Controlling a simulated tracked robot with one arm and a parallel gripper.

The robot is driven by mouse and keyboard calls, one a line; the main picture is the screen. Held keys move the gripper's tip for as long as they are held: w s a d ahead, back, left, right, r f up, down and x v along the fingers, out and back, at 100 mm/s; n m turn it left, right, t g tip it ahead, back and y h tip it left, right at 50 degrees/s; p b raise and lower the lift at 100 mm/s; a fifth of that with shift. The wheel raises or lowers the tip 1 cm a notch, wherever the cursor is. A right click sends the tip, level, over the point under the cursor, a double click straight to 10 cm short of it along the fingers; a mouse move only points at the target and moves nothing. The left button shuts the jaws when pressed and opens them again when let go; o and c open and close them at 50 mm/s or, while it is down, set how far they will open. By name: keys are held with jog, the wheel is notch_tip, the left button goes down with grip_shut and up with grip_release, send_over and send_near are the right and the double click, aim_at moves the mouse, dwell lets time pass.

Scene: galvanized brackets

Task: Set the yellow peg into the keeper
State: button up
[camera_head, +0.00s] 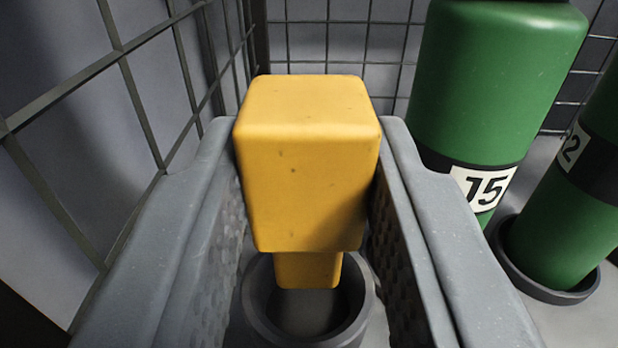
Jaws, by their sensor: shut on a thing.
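The yellow peg (308,165) is a rounded block with a narrower stem below it. It stands upright in the middle of the view. My gripper (308,170) is shut on the block, with one grey finger on each side. Below is a round grey keeper (362,310), a cup with a raised rim and a dark hollow. The stem's lower end shows over the keeper's opening. I cannot tell whether it is inside the rim or still above it. My fingers hide the keeper's sides.
Another green cylinder (570,220) stands in a round dark holder (545,290) at the far right. A wire mesh wall (130,90) runs close along the left, and mesh also closes off the back.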

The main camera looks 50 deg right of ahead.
aim_at(308, 270)
jog(key=shift+f, duration=1.75)
jog(key=o, duration=1.1)
jog(key=shift+a, duration=0.1)
jog(key=shift+v, duration=3.65)
